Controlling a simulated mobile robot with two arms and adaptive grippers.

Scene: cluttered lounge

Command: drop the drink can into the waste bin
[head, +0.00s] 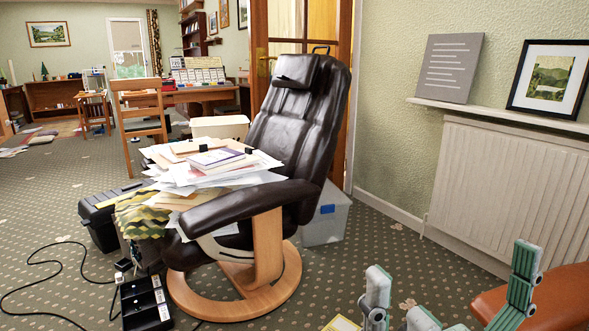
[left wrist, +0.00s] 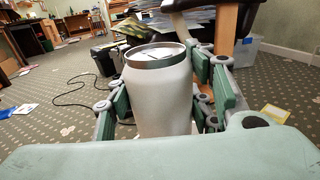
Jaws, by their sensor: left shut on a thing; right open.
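The drink can (left wrist: 160,98) is a plain silver-grey cylinder with its rim and lid showing. It is upright in the left wrist view. My left gripper (left wrist: 163,88) is shut on it, with green-padded fingers on both sides; this gripper is out of the head view. My right gripper (head: 450,268) is at the lower right of the head view, its green-padded fingers wide apart with nothing between them. I cannot make out a waste bin in either view.
A dark leather recliner (head: 291,122) piled with papers stands mid-view. A black case (head: 100,222), a black compartment tray (head: 146,303) and loose cables are to its left. A radiator (head: 510,190) lines the right wall. A brown leather seat (head: 562,296) is close at lower right. Patterned carpet is open at left.

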